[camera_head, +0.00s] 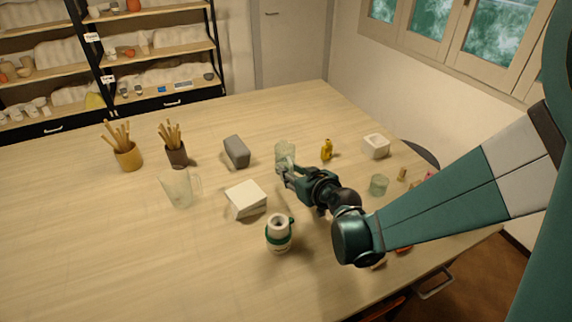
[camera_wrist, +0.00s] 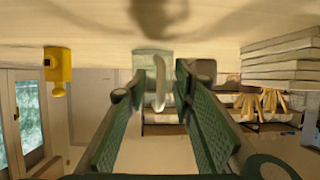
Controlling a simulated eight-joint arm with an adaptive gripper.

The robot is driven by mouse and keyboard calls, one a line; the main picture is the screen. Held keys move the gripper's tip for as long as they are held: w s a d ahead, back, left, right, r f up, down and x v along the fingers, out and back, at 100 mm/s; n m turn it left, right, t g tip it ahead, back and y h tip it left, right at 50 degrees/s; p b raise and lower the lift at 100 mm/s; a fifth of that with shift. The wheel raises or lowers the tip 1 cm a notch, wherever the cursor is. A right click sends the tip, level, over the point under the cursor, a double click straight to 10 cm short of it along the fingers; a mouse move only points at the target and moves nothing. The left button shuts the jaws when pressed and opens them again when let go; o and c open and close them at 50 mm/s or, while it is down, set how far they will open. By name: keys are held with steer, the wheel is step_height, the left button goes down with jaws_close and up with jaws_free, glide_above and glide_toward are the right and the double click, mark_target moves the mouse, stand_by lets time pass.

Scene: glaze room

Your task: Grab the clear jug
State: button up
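A clear, pale green jug (camera_head: 286,150) stands on the table just beyond my gripper (camera_head: 281,171) in the head view. In the wrist view, which is upside down, the clear jug (camera_wrist: 149,62) with its handle shows ahead of and between the tips of my gripper (camera_wrist: 155,88). The fingers are apart, with no contact on the jug to be seen. A second, larger clear jug (camera_head: 178,190) with a handle stands on the table to the left, well away from my gripper.
A white stack (camera_head: 246,200) and a green-banded white jar (camera_head: 279,236) are nearer. Another glass vessel (camera_head: 378,185) is to the right. The left table is largely clear.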

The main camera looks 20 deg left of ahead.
stand_by(0.3)
jaws_close()
steer(key=shift+r, duration=0.3)
stand_by(0.3)
steer(key=shift+r+p, duration=1.25)
steer(key=shift+r, duration=3.35)
steer(key=shift+r, duration=0.1)
